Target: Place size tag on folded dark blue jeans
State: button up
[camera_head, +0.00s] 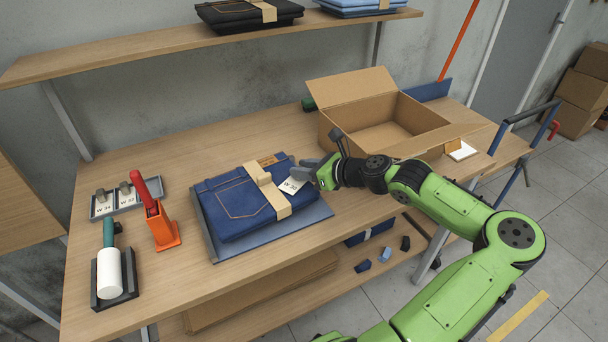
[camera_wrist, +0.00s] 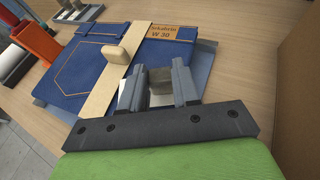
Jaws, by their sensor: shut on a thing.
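The folded dark blue jeans (camera_head: 226,206) lie on a grey-blue board (camera_head: 305,217) on the workbench, with a tan band around them. They also show in the wrist view (camera_wrist: 85,72), where their brown label (camera_wrist: 175,32) reads W 30. My gripper (camera_head: 309,170) is shut on the grey block (camera_wrist: 161,88) of a white size tag (camera_head: 291,186). The tag is at the right side of the jeans, beside the band; its print looks like W 30. In the wrist view my fingers (camera_wrist: 161,84) hide most of the tag. I cannot tell whether it touches the jeans.
A grey tray (camera_head: 119,202) with tags W 34 and W 32 stands left, near an orange holder (camera_head: 163,228) with a red-handled tool and a white roller (camera_head: 109,273). An open cardboard box (camera_head: 335,125) stands behind my arm. A shelf (camera_head: 160,43) hangs above.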

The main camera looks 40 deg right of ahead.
jog(key=o, duration=1)
jog(key=shift+f, duration=0.15)
jog(key=shift+s+d+r, duration=0.1)
jog(key=shift+s+r, duration=0.1)
jog(key=shift+r, duration=0.05)
jog(key=p+v, duration=0.3)
jog(key=v, duration=0.8)
jog(key=shift+s+r+p, duration=0.15)
jog(key=shift+s+p, duration=0.05)
jog(key=shift+p, duration=0.1)
